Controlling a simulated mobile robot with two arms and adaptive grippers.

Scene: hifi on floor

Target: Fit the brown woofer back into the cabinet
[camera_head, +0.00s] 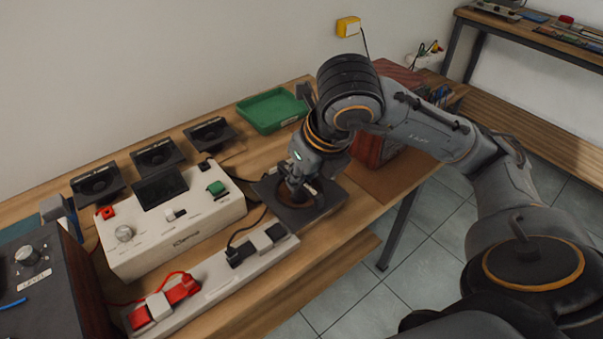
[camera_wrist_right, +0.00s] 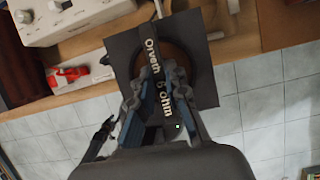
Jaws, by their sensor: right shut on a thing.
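The woofer (camera_head: 327,207) has a square dark frame and a brown cone. It is under my right gripper (camera_head: 297,192), near the bench's front edge. I cannot tell whether it touches the bench. In the right wrist view, the frame (camera_wrist_right: 204,88) lies beyond my right gripper's fingers (camera_wrist_right: 160,95), which are shut on the woofer around a dark piece lettered with "6 ohm". A reddish-brown box (camera_head: 367,152), perhaps the cabinet, stands behind my right arm and is partly hidden. My left gripper is not in view.
A white tester (camera_head: 180,222) and a power strip (camera_head: 215,277) with red and black plugs lie left of the woofer. Small black speaker units (camera_head: 155,156) line the wall. A green tray (camera_head: 271,110) sits behind. A dark wooden unit with a knob (camera_head: 28,256) is far left.

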